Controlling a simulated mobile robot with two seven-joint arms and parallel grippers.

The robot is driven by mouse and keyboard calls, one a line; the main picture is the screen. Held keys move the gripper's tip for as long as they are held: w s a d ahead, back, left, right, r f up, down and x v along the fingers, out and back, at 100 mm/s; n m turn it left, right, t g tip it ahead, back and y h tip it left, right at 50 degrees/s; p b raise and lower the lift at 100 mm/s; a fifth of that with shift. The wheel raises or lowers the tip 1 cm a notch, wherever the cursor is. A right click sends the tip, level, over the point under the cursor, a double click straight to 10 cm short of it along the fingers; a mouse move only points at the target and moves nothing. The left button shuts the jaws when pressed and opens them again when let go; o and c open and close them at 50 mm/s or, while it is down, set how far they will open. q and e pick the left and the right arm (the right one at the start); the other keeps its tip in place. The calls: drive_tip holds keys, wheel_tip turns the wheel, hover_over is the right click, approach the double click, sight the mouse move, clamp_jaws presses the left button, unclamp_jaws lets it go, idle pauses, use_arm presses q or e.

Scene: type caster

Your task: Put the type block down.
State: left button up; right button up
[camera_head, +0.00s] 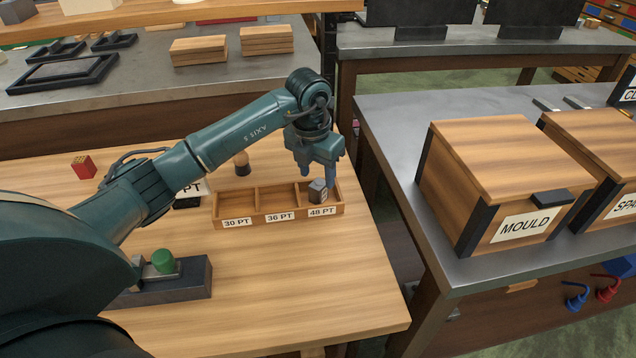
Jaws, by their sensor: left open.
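A small grey type block (317,191) is at the 48 PT compartment, the right-hand one of a wooden tray (237,223) with three labelled compartments. The block looks turned at an angle to the tray walls. I cannot tell whether it rests fully on the compartment floor. My left gripper (318,174) points down just above and behind the block, with its fingers apart. It looks open, and I cannot tell whether a finger touches the block. The 30 PT and 36 PT compartments look empty. My right gripper is not in view.
A small red block (84,167) lies at the table's left. A knob-topped item (242,164) stands behind the tray. A dark fixture with a green knob (163,262) is front left. A MOULD box (505,180) stands on the metal table at right. The wooden table's front is clear.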

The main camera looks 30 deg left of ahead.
sight(314, 187)
use_arm(q)
wheel_tip(314, 187, up, 7)
drive_tip(key=shift+s, duration=0.45)
